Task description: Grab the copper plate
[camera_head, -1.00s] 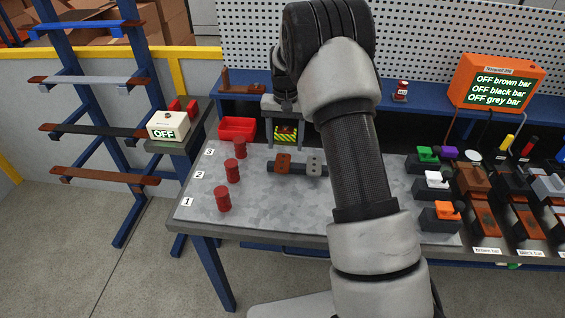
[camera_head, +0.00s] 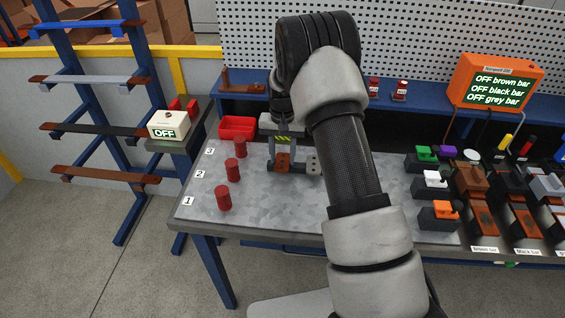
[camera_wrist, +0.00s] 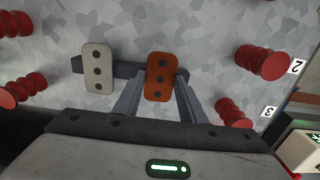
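The copper plate (camera_wrist: 160,77) is a reddish-brown rounded plate with dark holes. It sits on a dark bar, beside a pale grey plate (camera_wrist: 97,67). In the head view the copper plate (camera_head: 283,167) is on the left of the pair, on the grey worktop. My gripper (camera_head: 283,146) is directly above it. In the wrist view my gripper (camera_wrist: 159,86) is open, with one finger on each side of the copper plate. Whether the fingers touch it cannot be told.
Red ribbed posts (camera_head: 223,198) stand by labels 1, 2 and 3 at the table's left. A red bin (camera_head: 237,127) is behind them. Coloured switch blocks (camera_head: 437,182) stand to the right. An orange display (camera_head: 495,83) and perforated panel (camera_head: 420,40) are behind.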

